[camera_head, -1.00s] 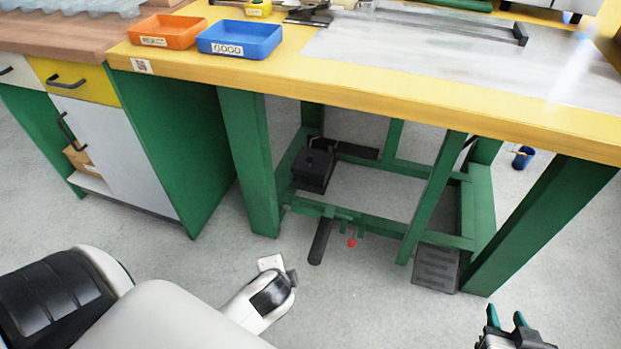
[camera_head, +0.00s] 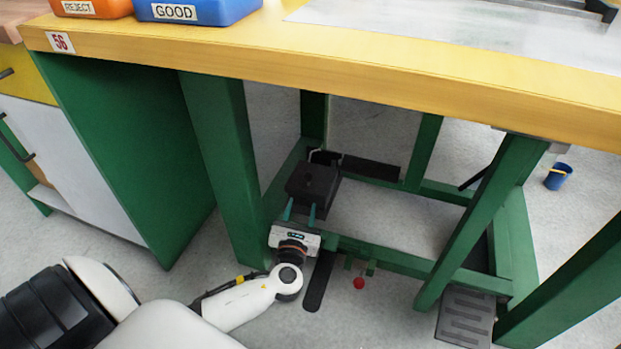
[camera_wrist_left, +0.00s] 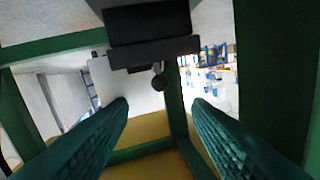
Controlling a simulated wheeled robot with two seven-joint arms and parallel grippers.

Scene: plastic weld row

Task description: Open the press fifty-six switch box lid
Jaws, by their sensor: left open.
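The black switch box (camera_head: 313,186) sits low under the press table marked 56, on the green frame between the legs. Its lid looks shut, and a thin pale cable loops at its back. My left gripper (camera_head: 299,212) is at the near side of the box with its two green fingers apart and nothing between them. In the left wrist view the black box (camera_wrist_left: 152,52) is beyond the open fingers of my left gripper (camera_wrist_left: 160,108), with a small dark round knob under it. I cannot tell whether a fingertip touches the box. My right gripper is out of view.
The yellow tabletop edge (camera_head: 330,90) runs above the box. A grey foot pedal (camera_head: 466,316) lies right, and a blue cup (camera_head: 558,176) stands behind.

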